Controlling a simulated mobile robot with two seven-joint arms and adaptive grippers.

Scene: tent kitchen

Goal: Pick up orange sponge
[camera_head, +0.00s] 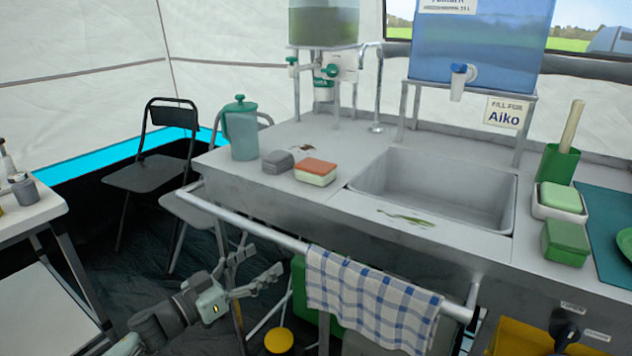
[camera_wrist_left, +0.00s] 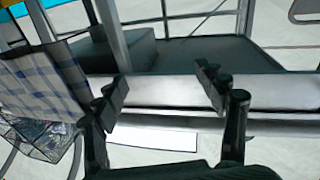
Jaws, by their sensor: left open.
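The orange sponge (camera_head: 316,168) has an orange top and a pale lower part. It lies on the steel counter (camera_head: 262,192) in the head view, left of the sink and right of a grey sponge-like block (camera_head: 277,161). My left gripper (camera_head: 262,262) is open and empty. It is below the counter top, in front of the counter and left of the hanging towel, apart from the sponge. The left wrist view shows its spread fingers (camera_wrist_left: 165,95) with nothing between them. The sponge is not visible in the wrist view. My right gripper is not in view.
A metal rail (camera_head: 240,222) runs along the counter front with a checked towel (camera_head: 370,298) over it. A green-lidded jug (camera_head: 241,130) stands behind the sponges. The sink (camera_head: 440,190) is to the right. A black chair (camera_head: 150,170) stands at the left.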

